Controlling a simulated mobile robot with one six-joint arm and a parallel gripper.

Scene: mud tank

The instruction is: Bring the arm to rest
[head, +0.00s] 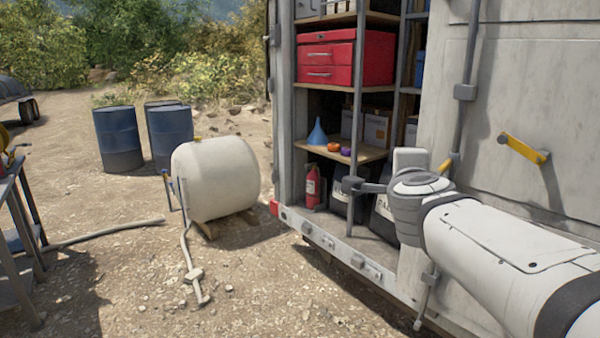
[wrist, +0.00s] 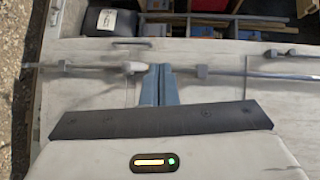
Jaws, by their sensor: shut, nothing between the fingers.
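My gripper (wrist: 160,72) shows in the wrist view with its two blue-grey fingers together and empty. The fingertips overlap a grey rod on the pale container wall in that view; I cannot tell whether they touch it. In the head view my white arm reaches in from the lower right toward the container (head: 560,70). Its grey wrist joint is in front of the container's side, and the fingers cannot be made out there.
The open container holds shelves with a red toolbox (head: 333,60), a blue funnel (head: 318,133) and a fire extinguisher (head: 312,186). A vertical rod (head: 358,100) stands close to my wrist. A white tank (head: 215,178) and blue drums (head: 117,138) stand left. Open gravel lies in front.

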